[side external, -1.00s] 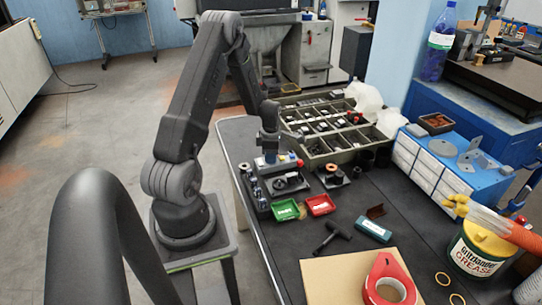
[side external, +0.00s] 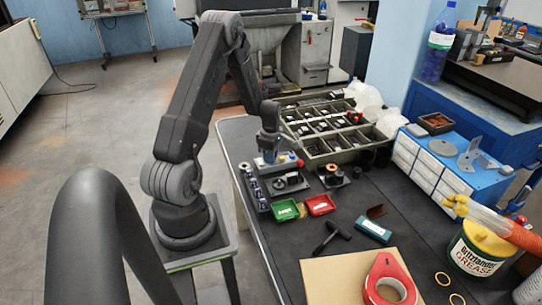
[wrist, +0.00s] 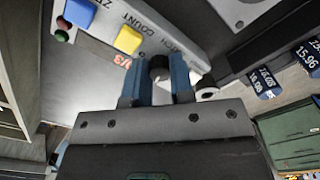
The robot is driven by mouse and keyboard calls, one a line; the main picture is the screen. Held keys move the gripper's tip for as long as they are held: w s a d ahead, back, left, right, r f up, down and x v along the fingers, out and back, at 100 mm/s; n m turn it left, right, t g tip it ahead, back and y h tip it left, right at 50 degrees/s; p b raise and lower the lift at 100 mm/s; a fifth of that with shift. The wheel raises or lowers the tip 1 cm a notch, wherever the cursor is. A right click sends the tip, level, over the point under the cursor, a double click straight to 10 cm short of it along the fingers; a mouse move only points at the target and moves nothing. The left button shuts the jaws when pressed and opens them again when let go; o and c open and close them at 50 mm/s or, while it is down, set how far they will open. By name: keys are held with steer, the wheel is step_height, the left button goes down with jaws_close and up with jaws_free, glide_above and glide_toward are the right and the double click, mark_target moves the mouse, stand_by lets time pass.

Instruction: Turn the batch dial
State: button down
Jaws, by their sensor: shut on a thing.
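In the side view my gripper (side external: 269,155) points down over the small control box at the bench's left end. There the dial is too small to make out.
The panel carries a blue button (wrist: 79,12) and a yellow button (wrist: 128,40). Blue tags with numbers (wrist: 264,82) lie at the right. A green tray (side external: 285,211) and a red tray (side external: 320,204) sit in front; a divided parts bin (side external: 343,155) stands behind.

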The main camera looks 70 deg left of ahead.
steer(key=c, duration=1)
jaws_free()
steer(key=shift+s+d, duration=0.1)
steer(key=shift+f, duration=0.1)
steer(key=n, duration=0.2)
steer(key=shift+n, duration=0.3)
steer(key=n, duration=0.3)
steer(key=shift+n, duration=0.3)
step_height(320, 180, up, 14)
steer(key=shift+w+d+r+m+t+y, duration=0.2)
steer(key=shift+w+d+r+m+t, duration=0.15)
steer(key=shift+d+r+m, duration=1.95)
steer(key=shift+w+d+r+m+t+y, duration=0.3)
steer(key=shift+d+r+m, duration=1.3)
steer(key=shift+d+m, duration=1.4)
steer(key=shift+w+d+r+m+t+y, duration=0.1)
steer(key=shift+w+d+r+m+t, duration=0.3)
steer(key=shift+d+r+m, duration=2.25)
steer(key=shift+s+d+f+n, duration=0.1)
steer(key=shift+d+f+n, duration=0.45)
steer(key=shift+f, duration=0.15)
